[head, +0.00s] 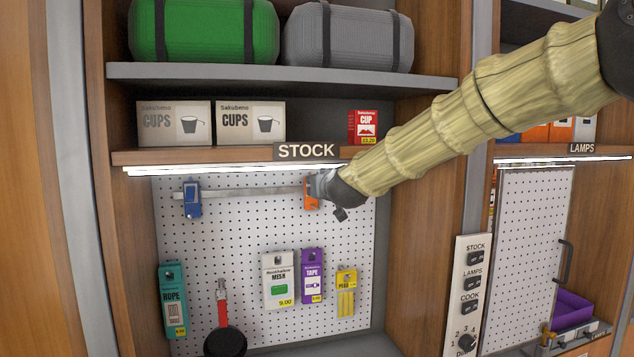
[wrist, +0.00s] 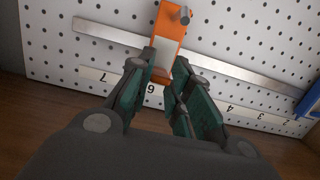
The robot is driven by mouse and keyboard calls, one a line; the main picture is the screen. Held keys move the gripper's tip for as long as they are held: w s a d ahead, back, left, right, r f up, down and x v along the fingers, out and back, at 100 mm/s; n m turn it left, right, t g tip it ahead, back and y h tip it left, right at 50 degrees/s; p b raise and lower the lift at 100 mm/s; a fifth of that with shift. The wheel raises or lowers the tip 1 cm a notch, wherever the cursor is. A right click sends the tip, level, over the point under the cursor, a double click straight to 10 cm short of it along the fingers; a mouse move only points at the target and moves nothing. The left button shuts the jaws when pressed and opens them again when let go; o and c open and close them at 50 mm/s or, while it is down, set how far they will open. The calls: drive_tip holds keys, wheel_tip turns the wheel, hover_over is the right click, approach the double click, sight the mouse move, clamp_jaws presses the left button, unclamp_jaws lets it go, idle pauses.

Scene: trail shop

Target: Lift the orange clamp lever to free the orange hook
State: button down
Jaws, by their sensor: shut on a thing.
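The orange hook (head: 310,194) sits on the metal rail (head: 250,193) across the pegboard, right under the STOCK shelf. In the wrist view the orange hook (wrist: 170,32) shows at the top centre, with a round grey peg and a pale plate on it. Its orange clamp lever (wrist: 158,76) is at the lower end, between my fingertips and partly hidden. My gripper (wrist: 165,76) is shut on that lever; the head view shows my gripper (head: 327,188) at the hook's right side. I cannot tell how far the lever is lifted.
A blue hook (head: 192,198) is at the rail's left; it shows at the right edge of the wrist view (wrist: 311,103). A numbered strip (wrist: 122,82) runs beside the rail. Below hang packs, including MESH (head: 279,280), and a pan (head: 225,340). The STOCK shelf (head: 210,155) is close above.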

idle(0.4)
drive_tip(key=c, duration=1.3)
unclamp_jaws()
drive_tip(key=v, duration=1.2)
